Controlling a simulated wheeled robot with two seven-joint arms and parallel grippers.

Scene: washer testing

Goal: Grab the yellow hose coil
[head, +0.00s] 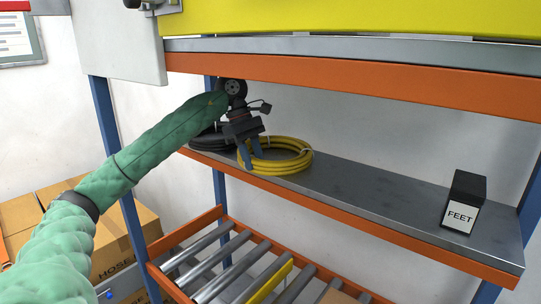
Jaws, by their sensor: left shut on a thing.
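The yellow hose coil (289,161) lies at the left part of the grey metal shelf. My left gripper (250,160) reaches down to the coil's left side, with its two blue-grey fingers shut on the hose there. The coil looks flat and at shelf level; I cannot tell whether it is lifted at all. My right gripper is not in the head view.
A black hose coil (207,141) lies left of the yellow one, partly hidden by my arm. A black box labelled FEET (464,201) stands at the shelf's right end. An orange beam (350,84) runs above. The shelf (375,190) between is clear. Rollers (215,262) lie below.

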